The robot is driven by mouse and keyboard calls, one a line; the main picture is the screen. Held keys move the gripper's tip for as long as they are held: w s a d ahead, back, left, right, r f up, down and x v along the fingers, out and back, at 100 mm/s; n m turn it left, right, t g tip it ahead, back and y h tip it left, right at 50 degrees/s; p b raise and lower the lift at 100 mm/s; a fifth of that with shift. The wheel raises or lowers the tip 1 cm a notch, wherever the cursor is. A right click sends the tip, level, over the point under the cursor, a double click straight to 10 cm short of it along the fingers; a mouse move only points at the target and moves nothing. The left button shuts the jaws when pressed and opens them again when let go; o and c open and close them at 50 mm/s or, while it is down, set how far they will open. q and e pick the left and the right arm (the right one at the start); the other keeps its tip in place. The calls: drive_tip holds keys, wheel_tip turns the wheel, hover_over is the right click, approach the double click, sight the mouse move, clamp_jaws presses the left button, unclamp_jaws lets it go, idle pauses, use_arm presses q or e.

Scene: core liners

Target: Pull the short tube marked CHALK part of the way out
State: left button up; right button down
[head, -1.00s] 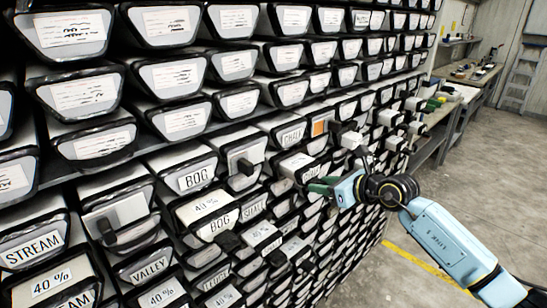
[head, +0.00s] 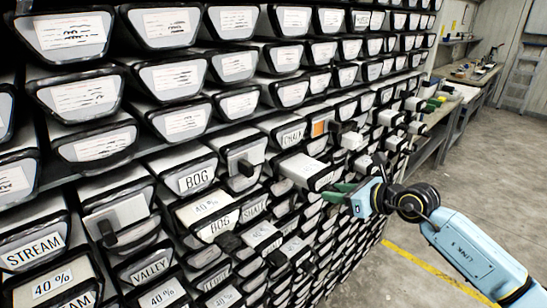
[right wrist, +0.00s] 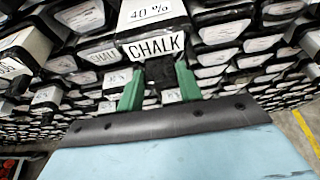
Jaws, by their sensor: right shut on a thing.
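The short tube marked CHALK (right wrist: 150,18) sticks out of the rack in the right wrist view, with a 40 % label on its top and CHALK on its front plate. In the head view the same tube (head: 303,169) juts out past its neighbours. My right gripper (head: 337,189) is at its front end; its green fingers (right wrist: 160,85) are shut on the dark handle below the CHALK label. The fingers partly hide the handle. Another front marked CHALK (head: 292,136) sits flush above it. My left gripper is not in view.
The rack is packed with labelled tubes. Other tubes jut out close by, including a 40 % BOG tube (head: 205,208) and one with an orange patch (head: 319,128). A bench (head: 440,112) stands beyond the rack. The floor (head: 480,185) to the right is clear.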

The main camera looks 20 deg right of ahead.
drive_tip(key=s+d, duration=0.2)
drive_tip(key=s, duration=0.4)
drive_tip(key=shift+d+r, duration=0.15)
drive_tip(key=shift+d, duration=0.05)
drive_tip(key=c, duration=0.9)
unclamp_jaws()
